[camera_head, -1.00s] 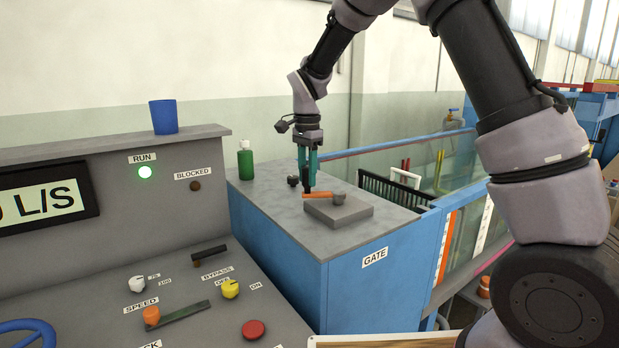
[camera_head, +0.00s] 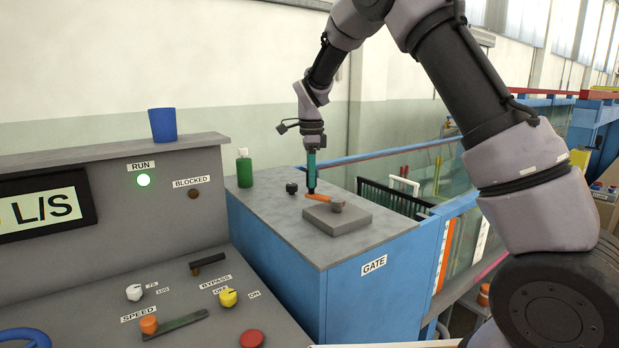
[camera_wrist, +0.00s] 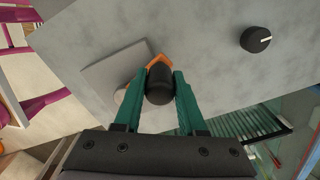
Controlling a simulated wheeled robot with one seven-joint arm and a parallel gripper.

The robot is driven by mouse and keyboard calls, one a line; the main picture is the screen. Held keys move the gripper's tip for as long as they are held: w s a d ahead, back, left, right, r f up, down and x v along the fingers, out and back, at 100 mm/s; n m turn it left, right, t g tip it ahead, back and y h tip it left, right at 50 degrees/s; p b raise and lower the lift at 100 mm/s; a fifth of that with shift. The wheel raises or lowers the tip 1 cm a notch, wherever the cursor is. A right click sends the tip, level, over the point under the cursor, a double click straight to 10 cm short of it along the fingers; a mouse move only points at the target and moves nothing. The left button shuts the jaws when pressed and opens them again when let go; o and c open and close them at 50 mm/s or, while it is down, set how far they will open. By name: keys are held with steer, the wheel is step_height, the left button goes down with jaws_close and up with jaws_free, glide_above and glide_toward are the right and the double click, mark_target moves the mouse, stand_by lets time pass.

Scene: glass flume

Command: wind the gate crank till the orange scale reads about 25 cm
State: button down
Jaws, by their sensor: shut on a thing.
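The gate crank has an orange arm (camera_head: 319,197) on a grey hub, above a square grey plate (camera_head: 345,220) on the blue GATE cabinet. My gripper (camera_head: 311,188) is upright over the arm's left end. In the wrist view the green fingers of my gripper (camera_wrist: 162,82) are shut on the crank's black knob (camera_wrist: 158,88); the orange arm (camera_wrist: 158,62) shows behind it. The orange scale (camera_head: 446,250) is an upright strip right of the cabinet; its reading is too small to tell.
A black dial knob (camera_head: 291,188) and a green bottle (camera_head: 244,168) stand on the cabinet top (camera_head: 270,212). A blue rail (camera_head: 385,150) runs behind the cabinet.

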steer(key=shift+w+d, duration=0.1)
steer(key=shift+w, duration=0.1)
steer(key=c, duration=0.5)
jaws_free()
step_height(320, 180, up, 11)
steer(key=shift+f, duration=0.1)
steer(key=shift+s+d, duration=0.1)
